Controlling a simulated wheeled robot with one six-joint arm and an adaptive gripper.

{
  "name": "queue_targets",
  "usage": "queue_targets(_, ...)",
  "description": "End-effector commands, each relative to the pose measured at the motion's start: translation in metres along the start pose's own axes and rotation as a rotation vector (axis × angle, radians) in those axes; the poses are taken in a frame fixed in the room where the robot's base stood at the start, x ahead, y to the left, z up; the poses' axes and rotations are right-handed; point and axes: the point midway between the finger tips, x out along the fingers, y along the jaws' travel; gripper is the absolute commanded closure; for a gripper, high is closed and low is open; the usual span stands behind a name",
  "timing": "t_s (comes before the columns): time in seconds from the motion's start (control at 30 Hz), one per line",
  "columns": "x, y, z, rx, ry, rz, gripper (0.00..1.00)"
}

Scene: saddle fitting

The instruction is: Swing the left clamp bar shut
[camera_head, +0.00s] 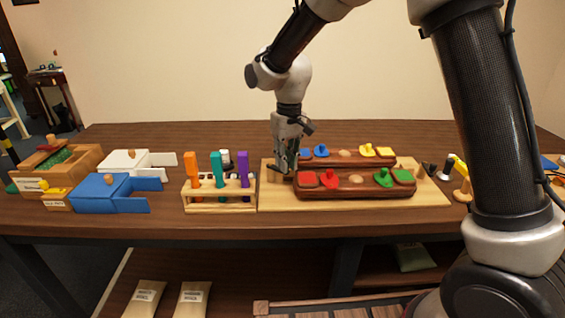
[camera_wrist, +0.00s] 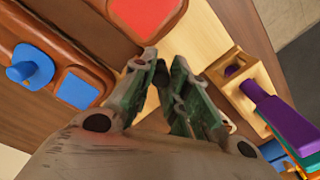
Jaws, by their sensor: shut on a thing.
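My gripper (camera_head: 286,164) reaches straight down at the left end of the pale wooden board (camera_head: 350,203), beside the two brown saddle blocks. In the wrist view its fingers (camera_wrist: 162,68) are close together over the board. They are shut on the left clamp bar, which the fingers mostly hide; I cannot tell its angle. The front saddle block (camera_head: 340,191) carries red and green pieces. The rear saddle block (camera_head: 345,161) carries blue and yellow pieces; it shows at the left in the wrist view (camera_wrist: 85,30).
A wooden rack (camera_head: 220,204) with orange, teal and purple clips stands close to the board's left edge. Blue (camera_head: 100,192) and white boxes lie farther left. Small pegs and yellow parts (camera_head: 460,165) stand at the right. The front table strip is clear.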

Motion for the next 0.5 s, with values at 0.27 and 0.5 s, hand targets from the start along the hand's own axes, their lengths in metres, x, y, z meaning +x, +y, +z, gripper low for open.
queue_targets(0.27, -0.001, 0.012, -0.009, -0.255, -0.010, 0.000, 1.00)
queue_targets(0.5, -0.002, 0.019, -0.017, -0.440, -0.018, 0.000, 1.00)
